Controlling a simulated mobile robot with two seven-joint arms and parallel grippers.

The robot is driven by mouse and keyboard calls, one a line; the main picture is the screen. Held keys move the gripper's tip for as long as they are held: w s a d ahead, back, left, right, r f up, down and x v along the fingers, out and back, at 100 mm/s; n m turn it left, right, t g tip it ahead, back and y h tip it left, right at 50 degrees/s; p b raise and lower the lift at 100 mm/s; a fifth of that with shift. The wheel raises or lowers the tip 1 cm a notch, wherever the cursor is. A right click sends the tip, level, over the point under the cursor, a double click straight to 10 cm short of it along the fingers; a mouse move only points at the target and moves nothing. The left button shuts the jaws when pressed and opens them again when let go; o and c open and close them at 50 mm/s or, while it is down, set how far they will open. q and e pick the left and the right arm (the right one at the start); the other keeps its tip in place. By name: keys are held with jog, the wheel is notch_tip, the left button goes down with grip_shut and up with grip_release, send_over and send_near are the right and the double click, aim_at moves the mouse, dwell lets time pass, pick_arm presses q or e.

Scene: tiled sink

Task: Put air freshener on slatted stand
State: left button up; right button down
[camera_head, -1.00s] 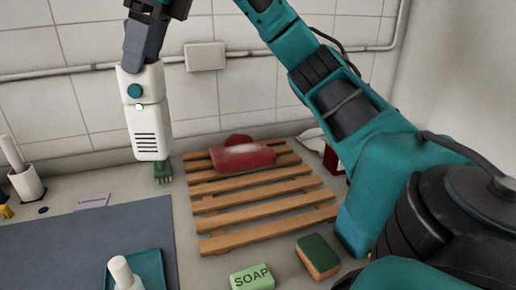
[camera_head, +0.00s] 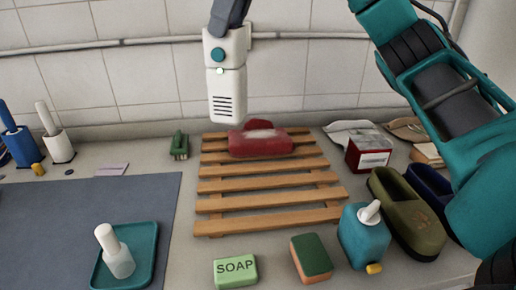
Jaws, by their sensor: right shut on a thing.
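The air freshener (camera_head: 226,82), a white upright body with a teal button and dark vent slots, hangs from the dark fingers of my right gripper (camera_head: 229,20), which is shut on its top. Only the lower part of the gripper shows at the top edge. The slatted stand (camera_head: 270,187) is a wooden rack on the counter, in the middle. The air freshener's lower end shows just over the stand's back left part; its exact height above the slats is hard to tell. My left gripper is not in view.
A red object (camera_head: 261,143) lies on the stand's back slats, close to the air freshener's lower end. The front slats are bare. Around stand a green brush (camera_head: 180,146), soap (camera_head: 235,270), sponge (camera_head: 311,258), teal dispenser (camera_head: 363,238), slippers (camera_head: 408,215) and red box (camera_head: 367,154).

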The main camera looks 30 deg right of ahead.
aim_at(238, 104)
jog(key=shift+s+d, duration=0.15)
jog(key=shift+d, duration=0.2)
notch_tip(238, 104, down, 15)
jog(key=b, duration=0.2)
jog(key=shift+b, duration=0.4)
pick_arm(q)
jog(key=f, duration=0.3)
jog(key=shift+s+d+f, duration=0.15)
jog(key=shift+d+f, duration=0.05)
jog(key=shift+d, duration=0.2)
pick_arm(e)
notch_tip(238, 104, down, 5)
jog(key=shift+r, duration=0.1)
pick_arm(q)
jog(key=shift+b, duration=0.3)
pick_arm(e)
jog(key=shift+f, duration=0.2)
jog(key=shift+c, duration=1)
grip_release()
